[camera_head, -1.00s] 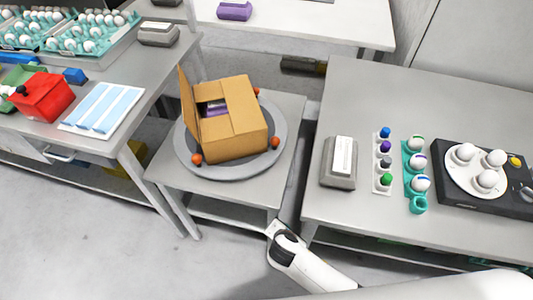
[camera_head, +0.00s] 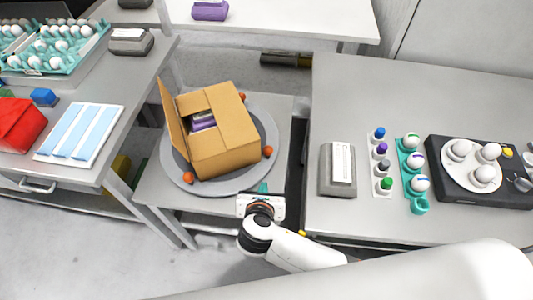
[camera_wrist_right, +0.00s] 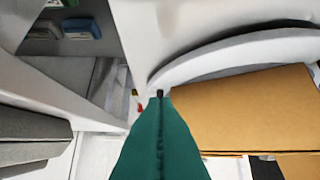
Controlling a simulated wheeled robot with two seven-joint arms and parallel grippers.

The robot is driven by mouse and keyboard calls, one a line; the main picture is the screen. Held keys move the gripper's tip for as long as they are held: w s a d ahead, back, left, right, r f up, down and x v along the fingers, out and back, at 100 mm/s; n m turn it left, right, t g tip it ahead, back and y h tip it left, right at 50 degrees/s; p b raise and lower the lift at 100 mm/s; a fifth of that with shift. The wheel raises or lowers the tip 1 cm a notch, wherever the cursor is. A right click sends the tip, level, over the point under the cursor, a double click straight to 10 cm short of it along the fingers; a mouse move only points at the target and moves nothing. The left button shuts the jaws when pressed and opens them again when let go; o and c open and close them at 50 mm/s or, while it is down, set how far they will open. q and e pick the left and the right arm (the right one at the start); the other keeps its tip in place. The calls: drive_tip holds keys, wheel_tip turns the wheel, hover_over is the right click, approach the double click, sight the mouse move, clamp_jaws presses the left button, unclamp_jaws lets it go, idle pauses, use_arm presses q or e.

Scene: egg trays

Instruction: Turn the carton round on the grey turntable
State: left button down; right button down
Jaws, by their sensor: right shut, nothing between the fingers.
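The brown cardboard carton (camera_head: 228,142) sits on the round grey turntable (camera_head: 268,128) with one flap standing up on its left. Its top is partly open and a purple item (camera_head: 203,121) shows inside. Orange knobs stand on the turntable rim, one at the right (camera_head: 267,152) and one at the front left (camera_head: 188,178). My right gripper (camera_head: 263,187) is at the turntable's front right edge, its teal fingers shut and empty. In the right wrist view the shut fingers (camera_wrist_right: 160,97) point towards the disc, with the carton (camera_wrist_right: 250,105) to their right. My left gripper is not in view.
A right table holds a grey device (camera_head: 338,170), a strip of coloured caps (camera_head: 381,165) and a black unit with white eggs (camera_head: 450,190). A left table holds egg trays (camera_head: 55,65) and a red box (camera_head: 18,127). A narrow gap separates the turntable's stand from the right table.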

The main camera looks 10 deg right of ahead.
approach(268, 169)
drive_tip(key=x, duration=0.5)
drive_tip(key=shift+w+a+b, duration=0.1)
drive_tip(key=shift+w+b, duration=0.05)
drive_tip(key=shift+b, duration=0.2)
drive_tip(key=shift+w+d+r+p, duration=0.2)
drive_tip(key=shift+w+r, duration=0.1)
drive_tip(key=shift+w, duration=0.2)
drive_tip(key=shift+w+d+r+p, duration=0.15)
drive_tip(key=shift+w+r, duration=0.15)
drive_tip(key=shift+w, duration=0.25)
drive_tip(key=shift+w+d+r, duration=0.1)
drive_tip(key=shift+w, duration=0.55)
drive_tip(key=shift+d+r, duration=0.1)
drive_tip(key=shift+d, duration=0.05)
